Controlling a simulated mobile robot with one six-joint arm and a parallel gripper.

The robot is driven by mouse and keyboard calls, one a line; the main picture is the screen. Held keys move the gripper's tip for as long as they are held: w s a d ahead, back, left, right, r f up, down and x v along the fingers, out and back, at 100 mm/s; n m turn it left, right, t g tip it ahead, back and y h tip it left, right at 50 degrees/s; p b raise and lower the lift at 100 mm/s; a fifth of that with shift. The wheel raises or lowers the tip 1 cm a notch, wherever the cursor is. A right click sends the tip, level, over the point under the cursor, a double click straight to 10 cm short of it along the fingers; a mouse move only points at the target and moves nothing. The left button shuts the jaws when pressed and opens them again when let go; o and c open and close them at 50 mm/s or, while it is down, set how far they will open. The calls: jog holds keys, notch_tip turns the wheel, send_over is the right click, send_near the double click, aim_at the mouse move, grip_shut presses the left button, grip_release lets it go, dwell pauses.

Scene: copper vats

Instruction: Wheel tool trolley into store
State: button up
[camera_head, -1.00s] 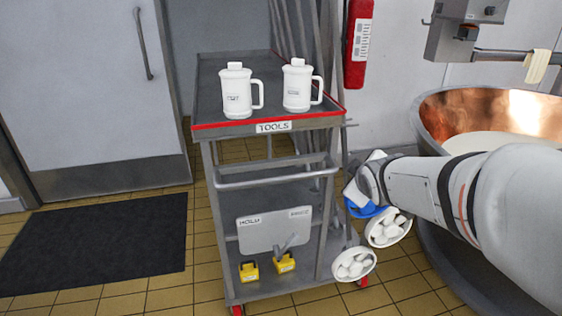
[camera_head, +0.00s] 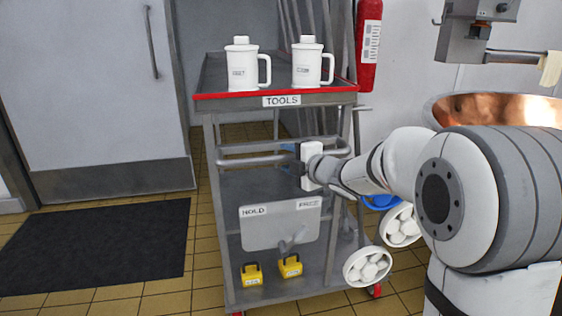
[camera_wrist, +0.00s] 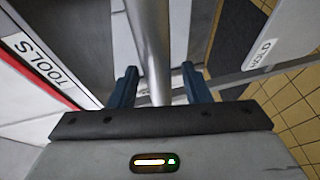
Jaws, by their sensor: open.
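The grey tool trolley (camera_head: 275,98) stands in front of me, with a red edge and a TOOLS label on its top tray. Its push handle (camera_head: 255,160) is a horizontal metal bar below the tray. My gripper (camera_head: 290,160) is at the right part of this bar. In the wrist view my gripper (camera_wrist: 160,88) is open, with the bar (camera_wrist: 150,45) running between its two blue fingers.
Two white lidded jugs (camera_head: 242,66) (camera_head: 312,64) stand on the top tray. A closed grey door (camera_head: 85,90) and a dark mat (camera_head: 95,245) are at left. A copper vat (camera_head: 490,108) is at right. A red extinguisher (camera_head: 369,45) hangs behind.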

jog(key=shift+x, duration=1)
jog(key=shift+c, duration=0.2)
grip_shut()
